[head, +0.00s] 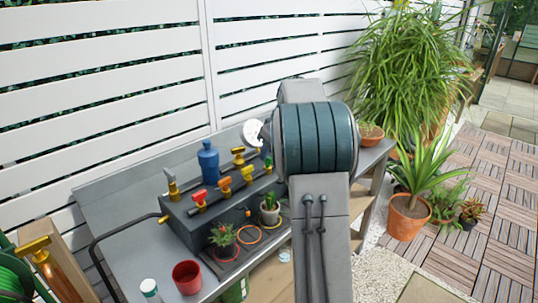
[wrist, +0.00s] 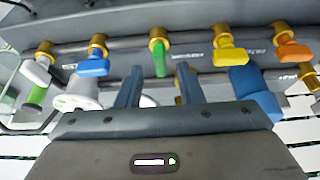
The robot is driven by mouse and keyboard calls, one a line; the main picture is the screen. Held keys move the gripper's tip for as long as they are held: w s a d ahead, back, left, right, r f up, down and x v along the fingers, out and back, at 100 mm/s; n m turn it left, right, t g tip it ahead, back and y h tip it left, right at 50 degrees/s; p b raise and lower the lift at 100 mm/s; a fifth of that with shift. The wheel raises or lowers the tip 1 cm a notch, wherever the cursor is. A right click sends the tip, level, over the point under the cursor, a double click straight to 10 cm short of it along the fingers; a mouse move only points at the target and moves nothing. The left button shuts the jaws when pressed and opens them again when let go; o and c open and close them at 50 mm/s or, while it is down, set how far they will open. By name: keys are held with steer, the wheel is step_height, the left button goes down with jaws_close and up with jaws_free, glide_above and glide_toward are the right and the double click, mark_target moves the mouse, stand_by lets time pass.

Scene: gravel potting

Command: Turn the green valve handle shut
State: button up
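The green valve handle (wrist: 160,62) hangs from a brass fitting on a pipe near the middle of the wrist view, pointing down the picture toward me. My gripper (wrist: 158,80) is open, its two dark fingers apart on either side of the handle's line. The handle appears just beyond the fingertips, and I cannot tell whether they touch it. Another green part shows lower down between the fingers. In the head view my arm hides my gripper, and only a small green bit (head: 268,163) shows beside the arm.
Blue (wrist: 94,67), yellow (wrist: 232,55) and orange (wrist: 294,51) handles flank the green one closely. A blue bottle (head: 208,160) stands behind the grey valve box (head: 185,219). A red cup (head: 187,277) and small potted plants stand in front of it on the bench.

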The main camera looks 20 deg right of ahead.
steer(key=shift+x, duration=0.8)
jaws_close()
